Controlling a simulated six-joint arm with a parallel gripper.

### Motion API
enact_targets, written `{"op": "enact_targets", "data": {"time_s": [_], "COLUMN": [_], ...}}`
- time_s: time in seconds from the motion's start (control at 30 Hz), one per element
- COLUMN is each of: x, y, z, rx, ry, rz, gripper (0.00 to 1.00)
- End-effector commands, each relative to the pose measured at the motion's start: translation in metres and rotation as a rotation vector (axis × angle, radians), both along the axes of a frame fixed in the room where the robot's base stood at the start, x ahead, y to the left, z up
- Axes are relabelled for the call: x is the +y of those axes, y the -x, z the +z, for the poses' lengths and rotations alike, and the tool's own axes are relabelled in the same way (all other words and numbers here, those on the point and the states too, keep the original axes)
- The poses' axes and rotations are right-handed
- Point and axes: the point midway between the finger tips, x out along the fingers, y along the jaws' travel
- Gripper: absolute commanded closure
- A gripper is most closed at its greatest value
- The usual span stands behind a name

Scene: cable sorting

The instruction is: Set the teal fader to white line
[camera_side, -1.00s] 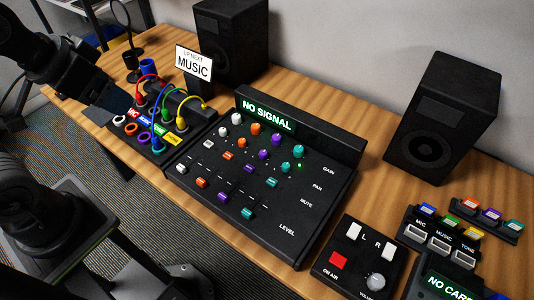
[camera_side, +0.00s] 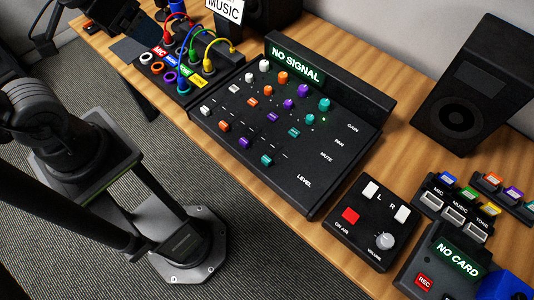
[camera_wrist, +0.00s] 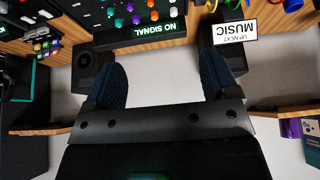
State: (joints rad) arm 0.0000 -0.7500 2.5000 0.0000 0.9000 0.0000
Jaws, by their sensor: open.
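The teal fader (camera_side: 266,160) is the rightmost cap in the front row of the black mixer (camera_side: 310,180), by the LEVEL label. Small pale marks lie near the faders, but I cannot tell which is the white line. My gripper (camera_wrist: 167,76) is open and empty in the wrist view, its dark blue fingers wide apart. It is well away from the fader, with the wall behind it. The mixer's knobs show upside down at the top of the wrist view, where I cannot make out the fader.
Orange (camera_side: 225,126) and purple (camera_side: 244,142) faders stand beside the teal one. A raised NO SIGNAL display (camera_side: 297,64) backs the mixer. Plugged cables (camera_side: 205,45) rise left of it. A volume box (camera_side: 362,222) and a speaker (camera_side: 475,85) stand to the right.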

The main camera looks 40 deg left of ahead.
Motion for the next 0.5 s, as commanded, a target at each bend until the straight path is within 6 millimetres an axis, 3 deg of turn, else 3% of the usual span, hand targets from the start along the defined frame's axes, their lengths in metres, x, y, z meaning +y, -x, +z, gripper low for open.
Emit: {"op": "enact_targets", "data": {"time_s": [0.3, 0.5], "x": [0.0000, -0.0069], "y": [0.0000, -0.0093], "z": [0.0000, -0.0021], "rx": [0.000, 0.029], "ry": [0.000, -0.023], "rz": [0.000, -0.076], "gripper": [0.20, 0.39]}}
